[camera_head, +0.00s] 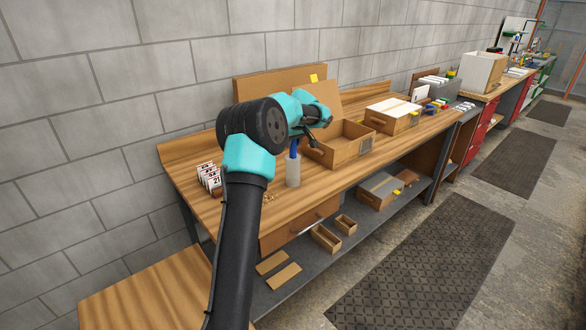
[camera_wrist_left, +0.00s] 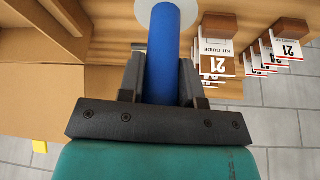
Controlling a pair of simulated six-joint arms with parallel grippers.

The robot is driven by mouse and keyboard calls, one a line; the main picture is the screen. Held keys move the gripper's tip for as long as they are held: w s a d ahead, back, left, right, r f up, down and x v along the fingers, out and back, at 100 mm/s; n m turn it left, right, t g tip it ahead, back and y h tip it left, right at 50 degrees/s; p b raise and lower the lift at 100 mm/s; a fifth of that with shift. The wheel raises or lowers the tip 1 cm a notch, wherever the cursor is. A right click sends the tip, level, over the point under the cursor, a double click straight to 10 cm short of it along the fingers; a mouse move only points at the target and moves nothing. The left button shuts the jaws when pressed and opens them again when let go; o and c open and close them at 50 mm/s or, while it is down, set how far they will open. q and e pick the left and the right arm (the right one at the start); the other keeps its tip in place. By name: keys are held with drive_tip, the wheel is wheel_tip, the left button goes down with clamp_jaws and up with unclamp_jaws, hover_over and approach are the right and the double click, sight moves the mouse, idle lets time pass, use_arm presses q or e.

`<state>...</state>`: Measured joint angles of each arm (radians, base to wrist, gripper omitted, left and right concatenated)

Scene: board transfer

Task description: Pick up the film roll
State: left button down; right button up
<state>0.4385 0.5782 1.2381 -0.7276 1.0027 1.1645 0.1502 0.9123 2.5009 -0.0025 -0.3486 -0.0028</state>
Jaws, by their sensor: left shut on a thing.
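The film roll (camera_head: 292,171) is a white cylinder with a blue core sticking up from it. It is upright on or just above the wooden bench, left of an open wooden box; I cannot tell if its base touches. In the left wrist view the blue core (camera_wrist_left: 163,55) runs between the two black fingers of my left gripper (camera_wrist_left: 162,84), with the white end beyond. The left gripper is shut on this core. In the head view its fingers (camera_head: 304,143) are small and partly hidden by my arm. My right gripper is out of view.
The open wooden box (camera_head: 340,152) stands right of the roll. Numbered kit-guide cards (camera_head: 209,178) stand in holders to its left. A box of white sheets (camera_head: 393,116) is farther right. Small trays (camera_head: 326,238) lie on the lower shelf.

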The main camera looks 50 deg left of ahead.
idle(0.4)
use_arm(q)
drive_tip(key=shift+r, duration=1.75)
drive_tip(key=s+d+r, duration=0.1)
drive_tip(key=s+d, duration=0.9)
drive_tip(key=d, duration=0.2)
drive_tip(key=shift+s+r, duration=0.25)
